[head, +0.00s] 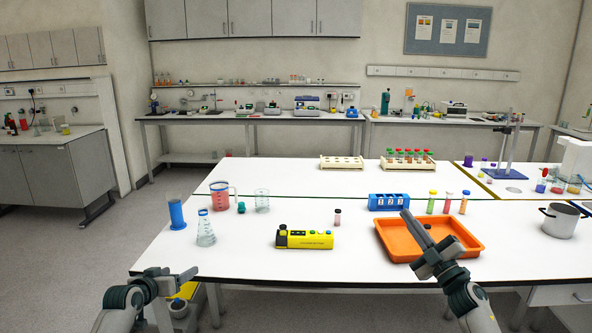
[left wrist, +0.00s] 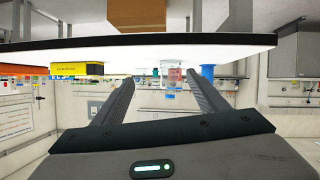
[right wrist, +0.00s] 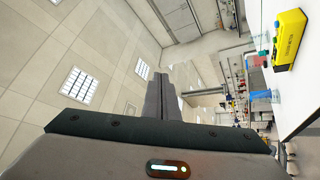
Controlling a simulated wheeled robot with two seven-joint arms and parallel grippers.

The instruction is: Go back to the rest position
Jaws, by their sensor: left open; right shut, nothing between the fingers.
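My left gripper (head: 171,274) is at the front left edge of the white table (head: 330,238). Its fingers are apart and empty in the left wrist view (left wrist: 160,92). My right gripper (head: 421,232) points up and away over the orange tray (head: 400,250) at the right. Its fingers are together with nothing between them in the right wrist view (right wrist: 164,95).
A yellow device (head: 304,240) lies mid-table. A flask (head: 205,230), a blue cylinder (head: 176,213) and a red-filled beaker (head: 220,196) stand at left. A blue rack (head: 386,202) and several vials stand behind the tray; a pot (head: 561,221) is at right. The table's front middle is clear.

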